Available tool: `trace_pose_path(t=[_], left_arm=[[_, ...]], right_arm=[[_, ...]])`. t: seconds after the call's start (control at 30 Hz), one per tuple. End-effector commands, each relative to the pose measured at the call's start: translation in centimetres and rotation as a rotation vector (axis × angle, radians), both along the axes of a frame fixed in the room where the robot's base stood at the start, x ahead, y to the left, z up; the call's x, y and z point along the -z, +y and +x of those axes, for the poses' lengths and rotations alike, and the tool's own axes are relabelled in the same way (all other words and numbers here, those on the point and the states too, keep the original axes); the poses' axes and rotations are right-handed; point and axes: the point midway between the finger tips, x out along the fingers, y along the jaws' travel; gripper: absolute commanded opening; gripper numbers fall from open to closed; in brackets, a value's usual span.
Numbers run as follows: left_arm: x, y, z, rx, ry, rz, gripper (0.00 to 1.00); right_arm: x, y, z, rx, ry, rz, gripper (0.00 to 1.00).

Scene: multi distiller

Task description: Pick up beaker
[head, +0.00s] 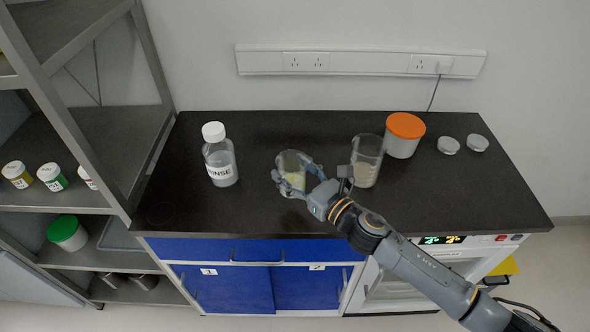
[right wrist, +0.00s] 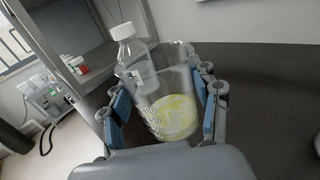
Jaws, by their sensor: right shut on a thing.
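A clear glass beaker (head: 291,164) with a yellowish content at its bottom is on the black counter, near its middle. My right gripper (head: 292,184) is around it, one finger on each side, shut on the beaker. In the right wrist view the beaker (right wrist: 168,100) is between the blue finger pads of the gripper (right wrist: 165,112), upright relative to the fingers, with yellow at its base. Whether its base touches the counter cannot be told. A second, taller beaker (head: 367,160) with pale content stands to the right. My left gripper is not in view.
A rinse bottle (head: 219,158) with a white cap stands left of the beaker. An orange-lidded jar (head: 403,136) and two small clear dishes (head: 462,144) are at the back right. A metal shelf (head: 75,150) with small jars borders the left. The counter's front left is clear.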

Motion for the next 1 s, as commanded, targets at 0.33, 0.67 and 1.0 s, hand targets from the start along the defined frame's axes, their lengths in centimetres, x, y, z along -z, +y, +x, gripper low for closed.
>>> trace_pose_path(t=[0.33, 0.67, 1.0], left_arm=[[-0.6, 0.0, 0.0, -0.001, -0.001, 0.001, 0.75], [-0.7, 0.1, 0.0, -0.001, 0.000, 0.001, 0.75], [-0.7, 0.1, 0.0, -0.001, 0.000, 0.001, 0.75]], right_arm=[[-3.0, 0.7, -3.8, -0.002, -0.001, 0.000, 0.25], [-4.6, 1.3, -7.3, -0.002, -0.001, 0.001, 0.25], [-5.6, 1.7, -9.5, 0.000, -0.001, 0.000, 0.25]])
